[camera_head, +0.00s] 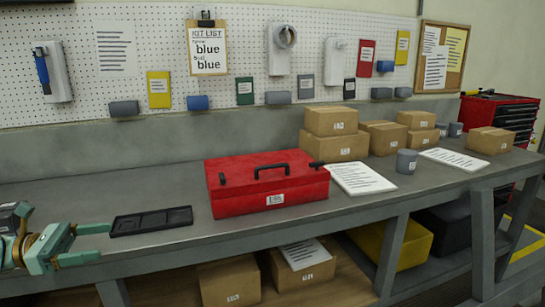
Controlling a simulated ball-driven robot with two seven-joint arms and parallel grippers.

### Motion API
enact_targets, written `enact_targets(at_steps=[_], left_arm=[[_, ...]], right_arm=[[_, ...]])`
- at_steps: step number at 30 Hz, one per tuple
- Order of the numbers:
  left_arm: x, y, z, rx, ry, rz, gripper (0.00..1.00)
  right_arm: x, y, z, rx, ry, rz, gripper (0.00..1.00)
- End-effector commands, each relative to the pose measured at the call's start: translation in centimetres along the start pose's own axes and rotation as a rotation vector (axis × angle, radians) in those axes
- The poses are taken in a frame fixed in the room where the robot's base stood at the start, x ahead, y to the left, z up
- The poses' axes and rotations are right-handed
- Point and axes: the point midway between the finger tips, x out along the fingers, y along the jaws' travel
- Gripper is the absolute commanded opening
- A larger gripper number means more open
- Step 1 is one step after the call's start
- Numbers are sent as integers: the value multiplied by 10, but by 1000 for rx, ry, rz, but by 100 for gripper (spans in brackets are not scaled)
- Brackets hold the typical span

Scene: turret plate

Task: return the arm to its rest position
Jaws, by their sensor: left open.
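My left gripper (101,243) shows at the lower left, its arm coming in from the left edge. Its two pale green fingers are apart and point right, with nothing between them. It is by the front edge of the grey workbench (360,209), in front of and left of a black compartment tray (151,221). The tray looks empty. The rest of the left arm is mostly outside the picture. My right gripper is not in view.
A closed red toolbox (267,182) stands mid-bench. Cardboard boxes (333,147), papers (362,178) and a grey cup (406,161) are to the right. A pegboard (150,40) with a kit list (207,48) reading blue twice is behind. The bench's back left is bare.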

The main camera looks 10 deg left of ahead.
Motion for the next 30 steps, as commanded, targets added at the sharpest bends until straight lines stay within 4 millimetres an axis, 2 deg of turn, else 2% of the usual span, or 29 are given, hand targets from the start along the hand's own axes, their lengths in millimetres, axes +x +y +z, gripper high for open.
enact_targets(at_steps=[6, 11, 14, 17, 20, 23, 26, 27, 29, 30], left_arm=[[1, 6, -33, -5, 48, 44, 75], [3, 9, -65, -2, 101, 83, 75], [4, 10, -92, 3, 150, 111, 75], [6, 10, -128, 11, 219, 141, 75], [5, 6, -172, 27, 309, 167, 75], [3, -3, -226, 55, 425, 184, 75], [-2, -26, -296, 101, 588, 174, 75], [-6, -39, -328, 131, 667, 156, 75], [-14, -65, -377, 187, 795, 108, 75], [-20, -85, -408, 231, 880, 62, 75]], right_arm=[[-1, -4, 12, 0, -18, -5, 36], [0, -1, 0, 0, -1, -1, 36], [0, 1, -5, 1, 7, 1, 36], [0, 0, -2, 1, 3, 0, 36], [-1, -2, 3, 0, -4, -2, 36], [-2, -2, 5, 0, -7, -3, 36], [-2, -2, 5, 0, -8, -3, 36], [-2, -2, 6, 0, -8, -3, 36], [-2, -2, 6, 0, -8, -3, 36], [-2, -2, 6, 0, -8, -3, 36]])
